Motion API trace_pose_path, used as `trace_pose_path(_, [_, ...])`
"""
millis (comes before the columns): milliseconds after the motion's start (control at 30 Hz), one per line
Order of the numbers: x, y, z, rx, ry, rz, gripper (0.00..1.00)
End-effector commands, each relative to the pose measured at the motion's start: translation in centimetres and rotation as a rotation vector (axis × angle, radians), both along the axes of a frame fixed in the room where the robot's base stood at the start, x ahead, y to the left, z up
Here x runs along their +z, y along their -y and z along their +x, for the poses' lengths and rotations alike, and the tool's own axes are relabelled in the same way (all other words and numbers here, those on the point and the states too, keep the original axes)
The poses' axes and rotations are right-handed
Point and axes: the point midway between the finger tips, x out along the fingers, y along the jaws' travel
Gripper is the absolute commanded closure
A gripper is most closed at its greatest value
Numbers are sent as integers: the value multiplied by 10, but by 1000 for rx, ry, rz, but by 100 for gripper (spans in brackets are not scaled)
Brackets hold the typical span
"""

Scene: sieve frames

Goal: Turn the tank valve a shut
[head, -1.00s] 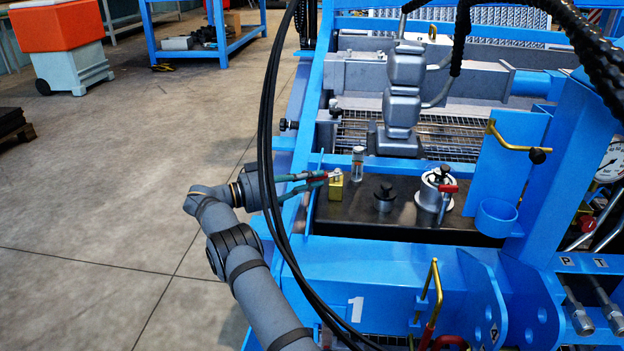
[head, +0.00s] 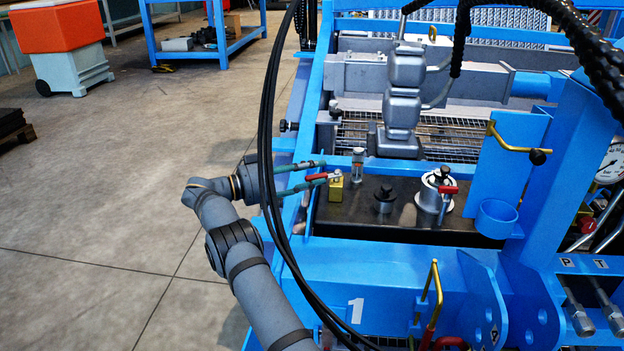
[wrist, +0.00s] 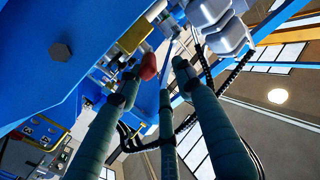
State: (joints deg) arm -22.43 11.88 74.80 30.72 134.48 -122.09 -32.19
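A small brass valve (head: 336,190) stands at the left end of the dark tank top. Its red lever (head: 316,177) points left from the valve, roughly level, towards my gripper (head: 324,171). The fingers are spread and come in from the left, one behind the lever and one close along its front side. I cannot tell whether that finger touches it. In the wrist view the lever's rounded red end (wrist: 148,66) shows close to the left fingertip, with the brass body (wrist: 134,37) beyond. The open fingers (wrist: 158,78) have a clear gap on the right.
A silver cap with another red-handled valve (head: 448,190), a black knob (head: 384,194) and a clear-topped fitting (head: 358,160) stand on the tank top (head: 400,222). Black cables (head: 266,130) hang in front of my wrist. Blue frame members surround the tank.

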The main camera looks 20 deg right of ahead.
Motion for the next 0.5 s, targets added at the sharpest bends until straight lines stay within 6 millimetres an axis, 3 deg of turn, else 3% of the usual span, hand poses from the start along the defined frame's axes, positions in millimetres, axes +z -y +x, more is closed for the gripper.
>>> trace_pose_path(233, [52,0,0,0,6,1,66])
trace_pose_path(500, [73,0,0,1,2,0,66])
